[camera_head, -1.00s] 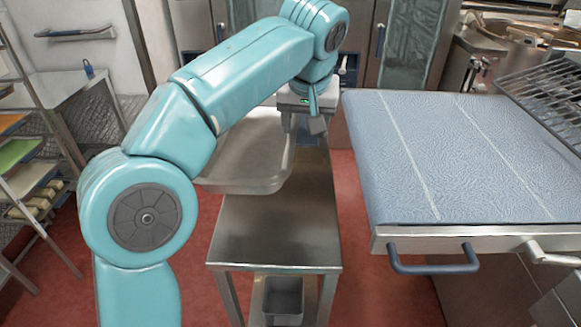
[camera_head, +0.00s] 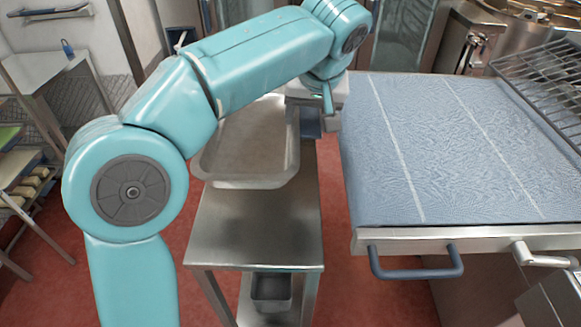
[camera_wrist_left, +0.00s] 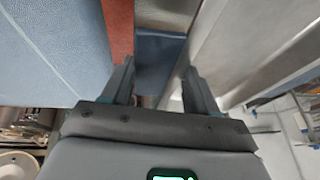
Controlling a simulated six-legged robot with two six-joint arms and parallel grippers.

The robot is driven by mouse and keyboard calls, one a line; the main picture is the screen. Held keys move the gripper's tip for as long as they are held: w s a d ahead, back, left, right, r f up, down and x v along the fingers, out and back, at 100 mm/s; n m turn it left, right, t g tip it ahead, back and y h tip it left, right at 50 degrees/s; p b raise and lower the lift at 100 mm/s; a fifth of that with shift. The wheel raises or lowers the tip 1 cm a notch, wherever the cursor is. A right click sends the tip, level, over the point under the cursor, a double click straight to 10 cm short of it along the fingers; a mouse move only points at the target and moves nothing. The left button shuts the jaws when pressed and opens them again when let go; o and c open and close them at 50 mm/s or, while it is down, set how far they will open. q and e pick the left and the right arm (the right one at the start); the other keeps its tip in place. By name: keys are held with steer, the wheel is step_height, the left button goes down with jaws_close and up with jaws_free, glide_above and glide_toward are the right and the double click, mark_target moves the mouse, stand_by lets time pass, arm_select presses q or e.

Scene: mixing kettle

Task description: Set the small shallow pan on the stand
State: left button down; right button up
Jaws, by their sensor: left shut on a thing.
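The shallow pan (camera_head: 240,182) is a pale grey metal rectangular tray in the head view. It overlaps the far end of the steel stand (camera_head: 255,235), and its left side sticks out past the stand's left edge. I cannot tell whether it touches the stand. My left gripper (camera_head: 311,108) is at the pan's right side, shut on it, with the fingertips partly hidden by the wrist. In the left wrist view the two fingers (camera_wrist_left: 158,78) show, with a grey metal surface, probably the pan (camera_wrist_left: 235,45), along the right finger. My right gripper is not in view.
A counter with a blue textured top (camera_head: 450,150) and blue handle (camera_head: 415,268) stands close on the right. A wire rack (camera_head: 550,90) lies at its far right. A small grey bin (camera_head: 271,292) sits on the stand's lower shelf. The stand's near top is bare.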

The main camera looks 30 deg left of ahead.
arm_select(q)
steer(key=shift+w+a+f+b, duration=0.1)
steer(key=shift+f+b, duration=0.2)
steer(key=shift+f, duration=3.8)
steer(key=shift+w+f+b, duration=0.1)
steer(key=shift+f+b, duration=0.2)
steer(key=shift+f, duration=3.75)
steer(key=shift+s+f, duration=0.1)
steer(key=c, duration=0.7)
jaws_free()
steer(key=shift+f, duration=0.1)
steer(key=o, duration=0.4)
